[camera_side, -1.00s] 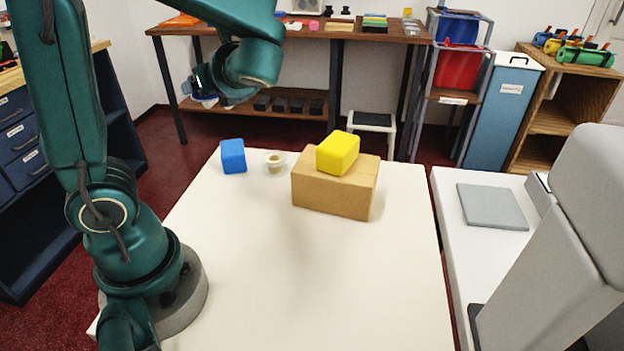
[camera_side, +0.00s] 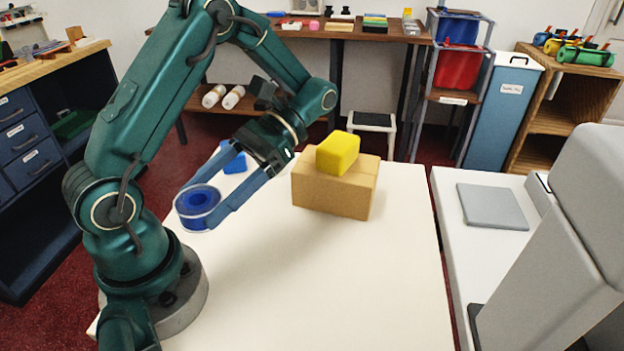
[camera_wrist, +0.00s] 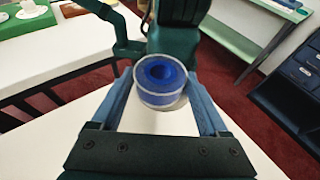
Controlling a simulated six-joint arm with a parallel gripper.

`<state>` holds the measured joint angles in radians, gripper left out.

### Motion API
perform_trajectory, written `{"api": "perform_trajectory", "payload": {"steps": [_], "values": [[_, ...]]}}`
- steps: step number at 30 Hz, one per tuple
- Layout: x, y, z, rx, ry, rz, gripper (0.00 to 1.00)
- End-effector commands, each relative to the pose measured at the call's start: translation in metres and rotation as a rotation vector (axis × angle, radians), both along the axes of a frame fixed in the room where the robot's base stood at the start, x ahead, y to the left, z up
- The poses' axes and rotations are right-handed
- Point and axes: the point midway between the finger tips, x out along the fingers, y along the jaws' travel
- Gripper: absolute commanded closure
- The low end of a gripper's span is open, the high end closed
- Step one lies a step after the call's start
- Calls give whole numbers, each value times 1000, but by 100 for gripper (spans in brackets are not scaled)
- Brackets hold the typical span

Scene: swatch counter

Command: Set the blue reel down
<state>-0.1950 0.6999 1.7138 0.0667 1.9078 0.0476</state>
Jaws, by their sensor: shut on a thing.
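The blue reel (camera_side: 197,207) is a short round spool with a clear rim and a dark blue hub. It also shows in the wrist view (camera_wrist: 160,82), between the two blue fingers. My gripper (camera_side: 203,205) is shut on the reel and holds it above the left part of the white table (camera_side: 300,270), apart from the tabletop. The reel is slightly tilted in the side view.
A yellow block (camera_side: 338,152) sits on a brown cardboard box (camera_side: 334,188) right of my gripper. A blue block (camera_side: 234,158) stands behind my fingers, partly hidden. The front and right of the table are clear. A grey machine (camera_side: 560,250) stands at the right.

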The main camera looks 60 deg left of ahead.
Motion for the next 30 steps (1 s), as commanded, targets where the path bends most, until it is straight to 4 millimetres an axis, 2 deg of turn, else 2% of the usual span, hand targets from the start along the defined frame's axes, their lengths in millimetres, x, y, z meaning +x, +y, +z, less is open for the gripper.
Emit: {"api": "perform_trajectory", "payload": {"steps": [6,12,20,28,30], "values": [[28,-53,20,1,-3,581,76],[65,-78,45,3,-6,978,76],[102,-85,72,1,-6,1284,76],[138,-79,100,1,-6,1539,76],[136,-80,83,6,8,1530,76]]}}
